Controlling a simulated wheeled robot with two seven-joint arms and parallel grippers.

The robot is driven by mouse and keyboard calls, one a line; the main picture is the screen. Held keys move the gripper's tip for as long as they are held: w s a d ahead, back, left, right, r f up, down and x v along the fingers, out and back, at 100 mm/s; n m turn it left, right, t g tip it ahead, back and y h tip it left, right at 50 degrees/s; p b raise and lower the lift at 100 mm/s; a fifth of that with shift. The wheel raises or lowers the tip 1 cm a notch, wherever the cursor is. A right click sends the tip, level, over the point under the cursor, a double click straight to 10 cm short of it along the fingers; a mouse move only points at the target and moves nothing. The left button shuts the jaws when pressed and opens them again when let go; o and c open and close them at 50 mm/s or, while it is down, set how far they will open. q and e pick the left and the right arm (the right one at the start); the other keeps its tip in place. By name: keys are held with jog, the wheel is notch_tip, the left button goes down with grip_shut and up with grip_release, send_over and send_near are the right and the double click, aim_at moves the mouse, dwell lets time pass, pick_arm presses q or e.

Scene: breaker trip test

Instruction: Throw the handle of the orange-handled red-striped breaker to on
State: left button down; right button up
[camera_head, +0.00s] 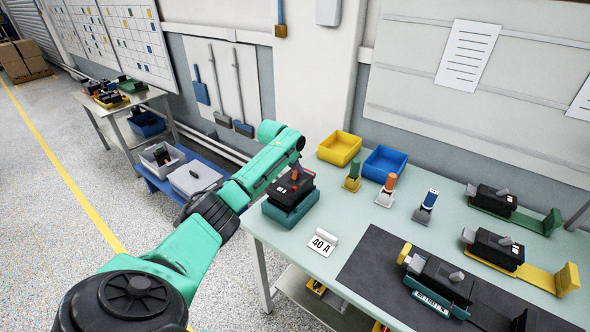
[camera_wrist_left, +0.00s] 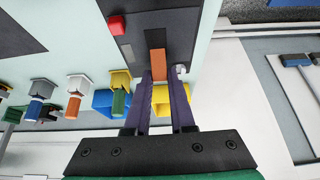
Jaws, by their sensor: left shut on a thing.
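The black breaker (camera_head: 286,188) with an orange handle (camera_head: 296,173) sits in a teal holder (camera_head: 290,212) at the left end of the bench. A red patch shows on its top; I cannot make out a full stripe. My left gripper (camera_head: 297,162) is above the breaker, shut on the orange handle. In the left wrist view, the orange handle (camera_wrist_left: 158,65) lies between the two dark fingers of the gripper (camera_wrist_left: 160,82), and a red button-like part (camera_wrist_left: 116,25) shows on the breaker's dark face (camera_wrist_left: 135,43). My right gripper is not in view.
Yellow (camera_head: 339,149) and blue (camera_head: 385,163) bins and several upright coloured-handled tools are behind and to the right. More black breakers (camera_head: 492,249) stand at the right, one on a dark mat (camera_head: 375,268).

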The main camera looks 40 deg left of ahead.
pick_arm(q)
jog(key=shift+f, duration=0.1)
dwell(0.3)
jog(key=c, duration=0.8)
grip_release()
jog(key=shift+w, duration=0.1)
jog(key=shift+o, duration=0.2)
jog(key=b+v, duration=0.2)
jog(key=v, duration=1.2)
jog(key=shift+r+b, duration=0.3)
jog(key=shift+b, duration=0.1)
